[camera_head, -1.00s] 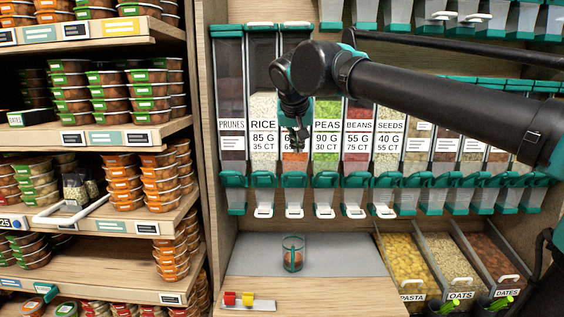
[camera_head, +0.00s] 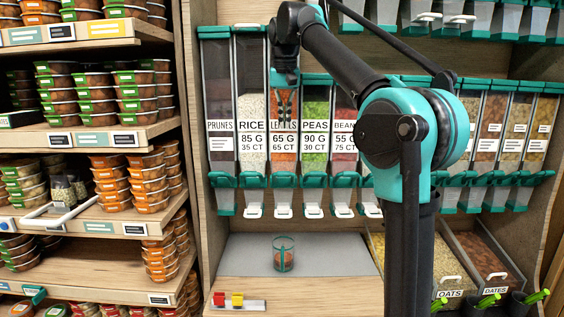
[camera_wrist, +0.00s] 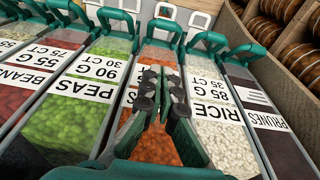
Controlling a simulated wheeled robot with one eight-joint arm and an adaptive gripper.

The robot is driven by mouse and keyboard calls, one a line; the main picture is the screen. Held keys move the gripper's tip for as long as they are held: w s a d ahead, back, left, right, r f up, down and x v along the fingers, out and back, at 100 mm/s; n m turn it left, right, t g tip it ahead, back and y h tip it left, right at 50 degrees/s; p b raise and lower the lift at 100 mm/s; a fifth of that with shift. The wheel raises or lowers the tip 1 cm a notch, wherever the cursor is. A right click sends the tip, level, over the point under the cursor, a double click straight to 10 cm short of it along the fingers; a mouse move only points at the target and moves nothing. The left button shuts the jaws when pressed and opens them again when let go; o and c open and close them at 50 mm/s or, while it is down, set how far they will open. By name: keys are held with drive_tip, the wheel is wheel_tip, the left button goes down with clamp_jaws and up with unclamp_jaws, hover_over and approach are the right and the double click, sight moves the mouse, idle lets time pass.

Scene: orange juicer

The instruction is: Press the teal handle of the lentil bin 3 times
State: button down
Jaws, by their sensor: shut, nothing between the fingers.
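The lentil bin (camera_head: 284,148) stands between the rice and peas bins and holds orange lentils. Its teal handle (camera_head: 284,180) is at its lower end, with a white tab below. In the wrist view, which is upside down, the lentil bin's handle (camera_wrist: 160,26) is near the top, beyond the fingertips. My gripper (camera_head: 284,112) is shut and empty in front of the lentil bin's label, above the handle and apart from it. The wrist view shows the gripper (camera_wrist: 160,92) over the lentil bin. A clear glass (camera_head: 284,253) with reddish-brown contents stands below.
The rice bin (camera_head: 252,155) and peas bin (camera_head: 315,150) flank closely, with similar teal handles. My arm covers part of the bins at right. Open bins of oats (camera_head: 450,270) and dates (camera_head: 490,255) stand lower right. Red and yellow blocks (camera_head: 230,299) lie in front on the counter.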

hover_over(285, 162)
drive_tip(key=s, duration=0.3)
wheel_tip(285, 162, down, 10)
drive_tip(key=shift+s, duration=0.1)
drive_tip(key=s+f, duration=0.1)
drive_tip(key=f, duration=0.1)
drive_tip(key=shift+s+f, duration=0.3)
drive_tip(key=shift+s, duration=0.1)
drive_tip(key=shift+s+f, duration=0.25)
drive_tip(key=shift+f, duration=0.05)
drive_tip(key=shift+s, duration=0.1)
drive_tip(key=shift+s+f+t, duration=0.15)
drive_tip(key=shift+t, duration=0.25)
